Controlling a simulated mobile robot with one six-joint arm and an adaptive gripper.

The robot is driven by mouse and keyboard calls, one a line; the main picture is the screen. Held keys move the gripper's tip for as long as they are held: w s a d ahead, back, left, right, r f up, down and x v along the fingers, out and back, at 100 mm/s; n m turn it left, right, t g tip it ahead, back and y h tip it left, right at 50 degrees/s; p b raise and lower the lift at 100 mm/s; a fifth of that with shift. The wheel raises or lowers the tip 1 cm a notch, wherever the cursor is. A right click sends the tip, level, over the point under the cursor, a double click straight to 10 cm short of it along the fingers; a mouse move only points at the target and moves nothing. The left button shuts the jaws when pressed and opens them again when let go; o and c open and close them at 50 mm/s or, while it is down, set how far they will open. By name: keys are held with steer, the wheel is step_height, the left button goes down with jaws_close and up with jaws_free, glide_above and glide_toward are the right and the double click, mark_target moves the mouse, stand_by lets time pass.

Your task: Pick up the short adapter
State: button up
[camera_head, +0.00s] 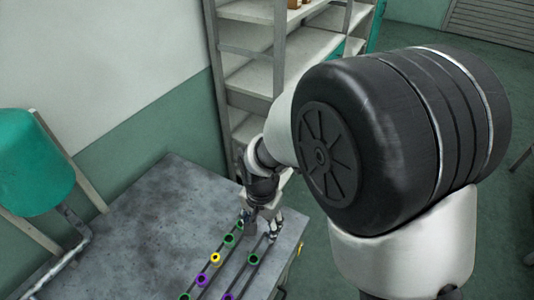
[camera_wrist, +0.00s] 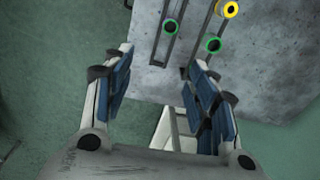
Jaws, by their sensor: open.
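Several small round parts with coloured rings stand in two rows on the grey table. I cannot tell which of them is the short adapter. Green-ringed parts show in the head view, one in the right row (camera_head: 253,258) and one in the left row (camera_head: 229,239). My gripper (camera_head: 262,229) is over the far end of the table, by the rows' far ends. In the wrist view my gripper (camera_wrist: 160,60) is open, with nothing between its fingers.
A yellow-ringed part (camera_head: 215,258) and a purple-ringed part (camera_head: 202,281) share the left row. The parts sit along dark narrow tracks on the table (camera_head: 150,225). A metal shelf (camera_head: 262,85) stands behind the table. A green chair (camera_head: 35,160) is at the left.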

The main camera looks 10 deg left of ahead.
glide_above(253, 259)
step_height(253, 259, down, 5)
steer(key=f+b, duration=0.1)
steer(key=f, duration=0.2)
steer(key=f+b, duration=0.1)
steer(key=f, duration=0.3)
steer(key=f+b, duration=0.2)
steer(key=f, duration=0.1)
steer(key=shift+s+d+f, duration=0.25)
steer(key=shift+d+f, duration=0.05)
steer(key=shift+d, duration=0.1)
steer(key=shift+w+a+f+b, duration=0.2)
steer(key=shift+f+b, duration=0.4)
steer(key=shift+f, duration=0.9)
steer(key=shift+w+a+f+b, duration=0.15)
steer(key=shift+f+b, duration=0.4)
steer(key=shift+f, duration=0.9)
steer(key=shift+s+m, duration=0.1)
steer(key=shift+m, duration=0.2)
steer(key=shift+r, duration=0.1)
steer(key=shift+c, duration=0.2)
steer(key=c, duration=1)
